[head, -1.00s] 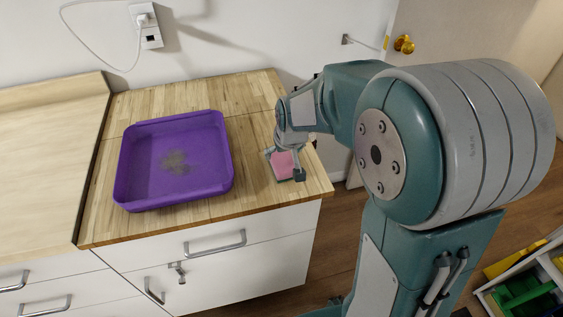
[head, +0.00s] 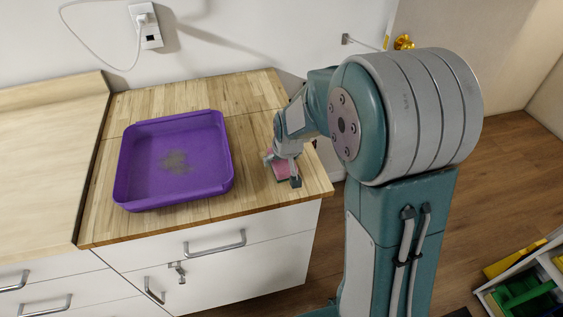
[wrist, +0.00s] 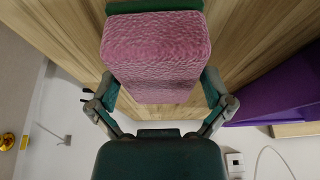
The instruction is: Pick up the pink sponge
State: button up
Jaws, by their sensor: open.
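The pink sponge (head: 281,170) lies on the wooden counter, right of the purple tray. In the wrist view the sponge (wrist: 156,52) is large, with a dark green layer showing at its far edge. My gripper (head: 281,169) is at the sponge, pointing down, with its fingers apart. In the wrist view the fingers of my gripper (wrist: 160,95) show on both sides of the sponge's near end. I cannot tell whether they touch it. The gripper partly hides the sponge in the head view.
The purple tray (head: 139,151) has a dark smudge on its floor and stands on the counter (head: 255,205). The counter's right edge is close to the sponge. A wall outlet (head: 150,35) with a cable is at the back.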

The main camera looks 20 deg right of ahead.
jog(key=shift+f, duration=0.15)
jog(key=shift+c, duration=0.3)
jog(key=c, duration=0.5)
jog(key=shift+c, duration=0.2)
jog(key=shift+r, duration=0.5)
notch_tip(320, 180, up, 3)
jog(key=shift+f, duration=0.1)
jog(key=s+r, duration=0.9)
jog(key=s, duration=0.5)
jog(key=shift+r, duration=0.4)
